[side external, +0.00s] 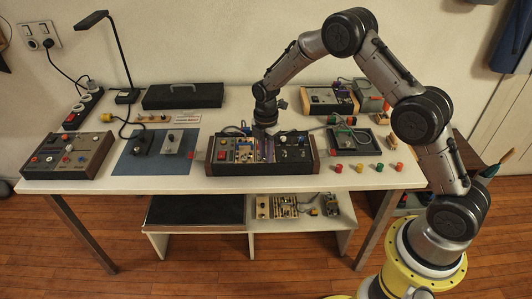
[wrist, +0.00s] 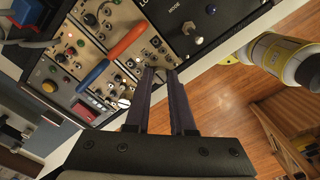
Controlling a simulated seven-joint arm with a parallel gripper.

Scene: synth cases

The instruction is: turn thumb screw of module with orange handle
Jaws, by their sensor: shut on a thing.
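The rack case (side external: 262,169) with wooden ends stands at the middle of the table's front. In the wrist view its face holds several cream modules with knobs and jacks. An orange handle (wrist: 125,40) lies slantwise over one module (wrist: 128,66), and a blue handle (wrist: 92,77) over its neighbour. My gripper (wrist: 161,72) has its two dark fingers at the panel edge just past the orange handle's module. The fingertips are closed on a small metal thumb screw, mostly hidden between them. In the side view my gripper (side external: 265,122) is over the case; its fingertips are not clear there.
A dark module (wrist: 188,22) with a toggle switch adjoins the grip point. Several coloured knobs (side external: 362,168) stand on the table right of the case. A blue mat (side external: 150,166) lies left. A black box (side external: 183,95) and lamp (side external: 127,95) stand behind.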

